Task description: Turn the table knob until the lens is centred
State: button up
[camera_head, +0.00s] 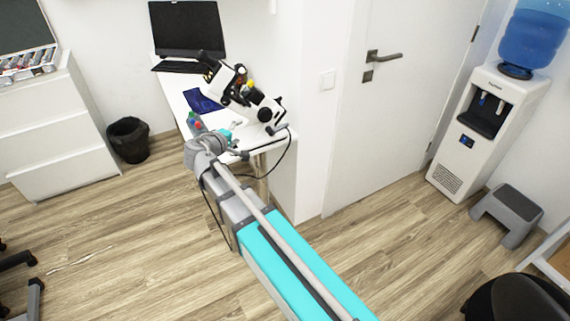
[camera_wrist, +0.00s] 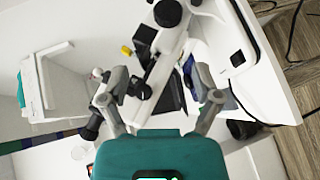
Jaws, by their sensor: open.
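A white and black microscope-like instrument (camera_head: 250,100) stands tilted on the white desk, with a large black knob (camera_head: 265,115) on its side. It fills the upper middle of the wrist view (camera_wrist: 180,45), where a black knob (camera_wrist: 168,12) shows at the top edge and smaller black parts (camera_wrist: 140,88) lie between the fingers. I cannot tell which knob is the table knob, and no lens is clearly visible. My gripper (camera_wrist: 160,88) is open with its two grey fingers apart. In the head view it is partly hidden beside the instrument's base.
The white desk (camera_head: 175,92) also holds a dark monitor (camera_head: 187,28) and a blue mat (camera_head: 203,100). A black cable (camera_head: 288,150) hangs by the instrument's base. A black bin (camera_head: 128,140) stands left of the desk, and a door (camera_head: 400,90) is to the right.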

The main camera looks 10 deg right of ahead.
jog(key=s+d+f+m+g+y+p, duration=0.4)
jog(key=s+d+f+m+g, duration=0.2)
jog(key=s+d, duration=0.6)
jog(key=shift+s+d+g+p, duration=0.25)
jog(key=shift+g+p, duration=0.15)
jog(key=shift+g, duration=0.7)
jog(key=s+m+g+y+p, duration=0.2)
jog(key=s+y, duration=0.3)
jog(key=s, duration=0.4)
jog(key=shift+s+d+r+g+y+p, duration=0.15)
jog(key=shift+d+r+g+y+p, duration=0.2)
jog(key=shift+g+p, duration=0.3)
dwell(2.2)
